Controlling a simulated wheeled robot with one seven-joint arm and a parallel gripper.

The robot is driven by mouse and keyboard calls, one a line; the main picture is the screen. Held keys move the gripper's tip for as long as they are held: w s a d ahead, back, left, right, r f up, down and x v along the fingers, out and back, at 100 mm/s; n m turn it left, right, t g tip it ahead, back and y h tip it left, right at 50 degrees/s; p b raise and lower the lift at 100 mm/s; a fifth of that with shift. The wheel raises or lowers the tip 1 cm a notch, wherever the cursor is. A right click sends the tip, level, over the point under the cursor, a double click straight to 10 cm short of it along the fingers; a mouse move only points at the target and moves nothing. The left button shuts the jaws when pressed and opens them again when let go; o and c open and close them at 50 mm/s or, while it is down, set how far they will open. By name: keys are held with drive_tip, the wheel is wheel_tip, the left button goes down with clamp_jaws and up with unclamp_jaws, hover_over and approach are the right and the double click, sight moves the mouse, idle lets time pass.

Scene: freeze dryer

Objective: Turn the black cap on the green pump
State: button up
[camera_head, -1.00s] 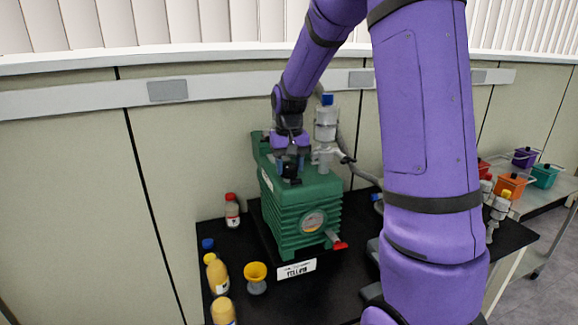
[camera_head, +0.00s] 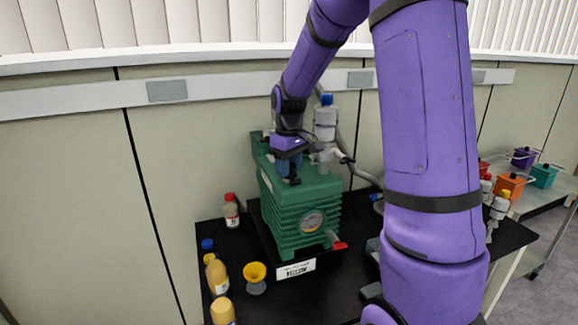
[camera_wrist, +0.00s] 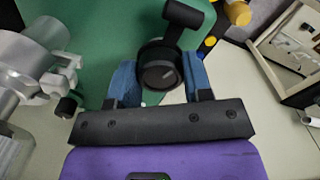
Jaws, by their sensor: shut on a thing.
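The green pump (camera_head: 300,212) stands on the black table, and its top also shows in the wrist view (camera_wrist: 105,30). The black cap (camera_wrist: 160,72) is on top of the pump, a round knob with a dark arm-like part (camera_wrist: 183,18) beside it. My gripper (camera_head: 288,166) reaches down from above onto the pump's top. In the wrist view its blue fingers (camera_wrist: 159,66) sit on either side of the cap, shut on it. In the head view the gripper hides most of the cap.
A clear vessel with a blue cap (camera_head: 326,120) and grey fittings stands close right of my gripper. Coloured boxes (camera_head: 511,186) sit far right.

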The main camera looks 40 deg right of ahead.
idle(0.4)
drive_tip(key=o, duration=0.7)
drive_tip(key=shift+c, duration=0.2)
drive_tip(key=shift+r, duration=0.1)
wheel_tip(320, 180, up, 11)
idle(0.4)
